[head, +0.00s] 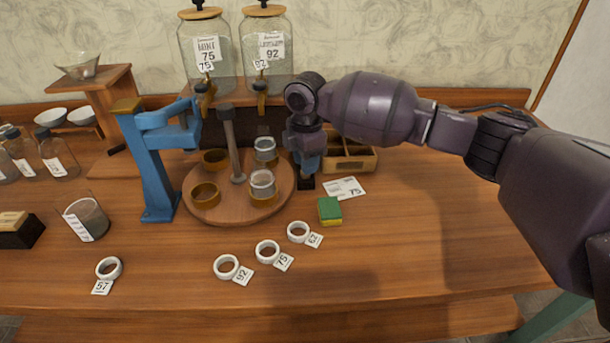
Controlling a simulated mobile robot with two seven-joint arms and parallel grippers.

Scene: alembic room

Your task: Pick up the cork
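I cannot make out a loose cork in the head view; it may be hidden by my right gripper or too small to tell. My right gripper (306,184) points down just right of the round wooden turntable (225,213), at the left end of the wooden compartment box (365,164). The arm comes in from the right, across the back of the table. I cannot tell whether its fingers are open or shut, or whether anything is between them. My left gripper is not in view.
Glass dispensers (205,60) stand behind. A blue press (155,165) stands left of the turntable, which carries several cups. A green-yellow sponge (330,211), a label card (344,188) and white rings with tags (267,251) lie in front. The table's right front is clear.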

